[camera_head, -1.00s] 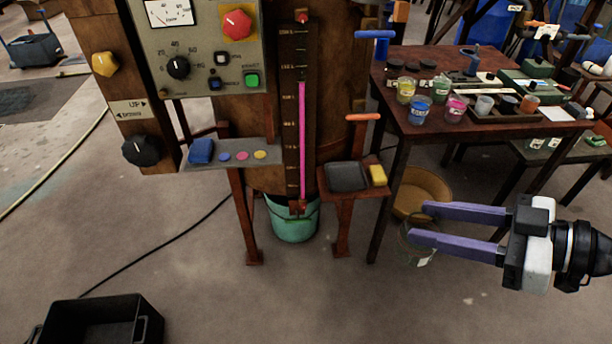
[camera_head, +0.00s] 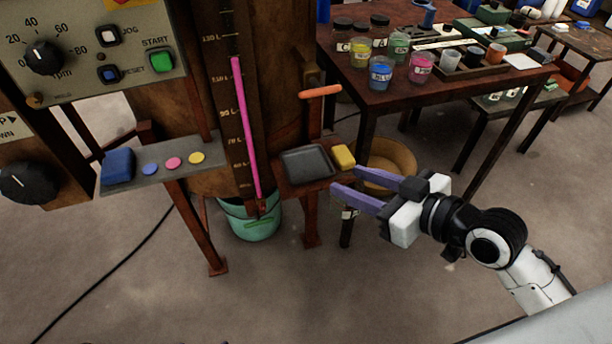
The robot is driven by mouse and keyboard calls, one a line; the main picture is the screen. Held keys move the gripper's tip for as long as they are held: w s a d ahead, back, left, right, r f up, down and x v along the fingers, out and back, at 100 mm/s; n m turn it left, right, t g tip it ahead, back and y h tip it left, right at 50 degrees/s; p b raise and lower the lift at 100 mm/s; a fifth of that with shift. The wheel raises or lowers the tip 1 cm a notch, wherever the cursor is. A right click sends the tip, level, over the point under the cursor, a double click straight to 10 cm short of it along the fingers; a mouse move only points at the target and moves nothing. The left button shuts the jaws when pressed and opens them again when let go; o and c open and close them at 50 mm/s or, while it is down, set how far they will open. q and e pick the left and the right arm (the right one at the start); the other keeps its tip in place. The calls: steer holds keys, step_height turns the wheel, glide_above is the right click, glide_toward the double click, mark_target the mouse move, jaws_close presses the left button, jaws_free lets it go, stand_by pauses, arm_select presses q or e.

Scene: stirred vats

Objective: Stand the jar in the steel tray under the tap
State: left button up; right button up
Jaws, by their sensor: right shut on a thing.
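The jar (camera_head: 348,213) is clear glass with a small white label. It hangs at the fingertips of my right gripper (camera_head: 346,180), whose purple fingers are shut on it; its outline is faint against the floor and partly hidden by the fingers. The dark grey steel tray (camera_head: 307,163) lies empty on a small wooden shelf, just left of and beyond the gripper. The tap (camera_head: 320,92), with an orange handle, is on the vat above the tray. The jar is outside the tray, to its lower right. My left gripper is not in view.
A yellow sponge (camera_head: 343,156) lies on the shelf beside the tray, near my fingers. A teal bucket (camera_head: 250,219) stands under the vat. A tan basin (camera_head: 388,162) is behind my gripper. The dark table (camera_head: 440,93) holds several jars. A control panel (camera_head: 95,55) is at left.

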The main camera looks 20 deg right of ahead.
steer(key=shift+w+a+f+m+h+b, duration=0.1)
steer(key=shift+w+f+m+h+b, duration=0.15)
steer(key=shift+f, duration=0.2)
steer(key=shift+a+f+m+h+b, duration=0.1)
steer(key=shift+f+h+b, duration=0.05)
steer(key=shift+f+b, duration=0.2)
steer(key=shift+w+a+f+m+t+h+b, duration=0.25)
steer(key=shift+f+m+t+h+b, duration=0.25)
steer(key=shift+h+b, duration=0.3)
steer(key=shift+w+r, duration=0.15)
steer(key=shift+w, duration=0.1)
steer(key=w+b, duration=0.2)
steer(key=w, duration=1.8)
steer(key=f, duration=0.2)
steer(key=f+b, duration=0.1)
steer(key=f, duration=0.1)
steer(key=s+f, duration=0.1)
steer(key=f, duration=0.1)
steer(key=shift+a+f, duration=0.3)
steer(key=shift+a, duration=0.05)
steer(key=shift+w+f+b, duration=0.2)
steer(key=shift+w+b, duration=0.05)
steer(key=shift+b, duration=0.05)
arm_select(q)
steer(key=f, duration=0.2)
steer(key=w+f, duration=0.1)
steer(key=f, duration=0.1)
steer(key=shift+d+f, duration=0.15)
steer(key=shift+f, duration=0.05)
